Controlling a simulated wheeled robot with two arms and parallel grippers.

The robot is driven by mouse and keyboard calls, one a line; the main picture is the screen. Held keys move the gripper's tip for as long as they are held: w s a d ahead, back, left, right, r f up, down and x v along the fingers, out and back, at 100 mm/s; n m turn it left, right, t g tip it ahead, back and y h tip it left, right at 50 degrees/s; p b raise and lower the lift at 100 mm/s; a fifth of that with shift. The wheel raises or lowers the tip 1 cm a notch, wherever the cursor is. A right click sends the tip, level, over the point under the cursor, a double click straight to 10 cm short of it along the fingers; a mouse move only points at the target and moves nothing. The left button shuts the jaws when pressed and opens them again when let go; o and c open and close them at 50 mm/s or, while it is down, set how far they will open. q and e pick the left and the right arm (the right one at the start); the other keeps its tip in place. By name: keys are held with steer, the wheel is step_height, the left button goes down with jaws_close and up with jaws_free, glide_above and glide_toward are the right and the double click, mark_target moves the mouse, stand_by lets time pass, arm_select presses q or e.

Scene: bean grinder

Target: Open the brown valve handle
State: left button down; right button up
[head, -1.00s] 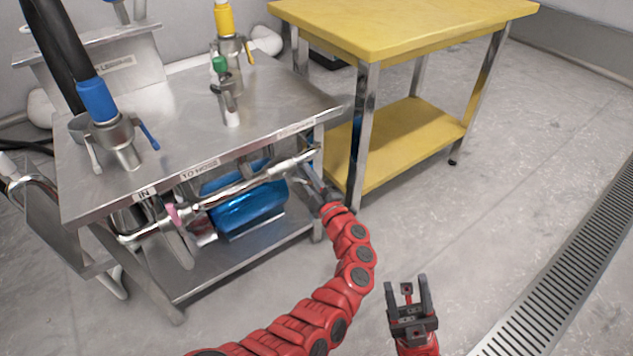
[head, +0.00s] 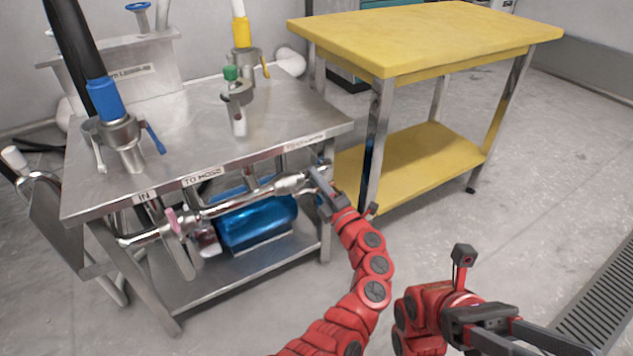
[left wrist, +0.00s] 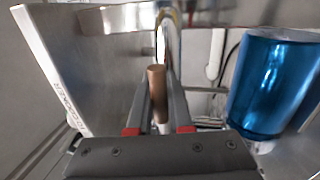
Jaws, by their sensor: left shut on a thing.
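The brown valve handle (left wrist: 157,82) is a short brown cylinder standing between the two fingers of my left gripper (left wrist: 158,95) in the left wrist view. The gripper is shut on it. In the head view my left gripper (head: 322,184) is at the right end of the steel pipe (head: 240,197), under the table's front right corner. The handle itself is hidden there by the fingers. My right gripper (head: 535,328) is at the lower right of the head view, open and empty, over the floor.
The steel table (head: 190,125) carries a blue-collared hose (head: 104,100), a yellow-collared hose (head: 242,35) and a green-topped valve (head: 231,75). A blue cylinder (head: 258,222) lies below the pipe. A yellow table (head: 420,35) stands to the right. Open floor lies in front.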

stand_by(0.3)
arm_select(q)
steer(key=c, duration=0.8)
jaws_free()
steer(key=shift+c, duration=0.2)
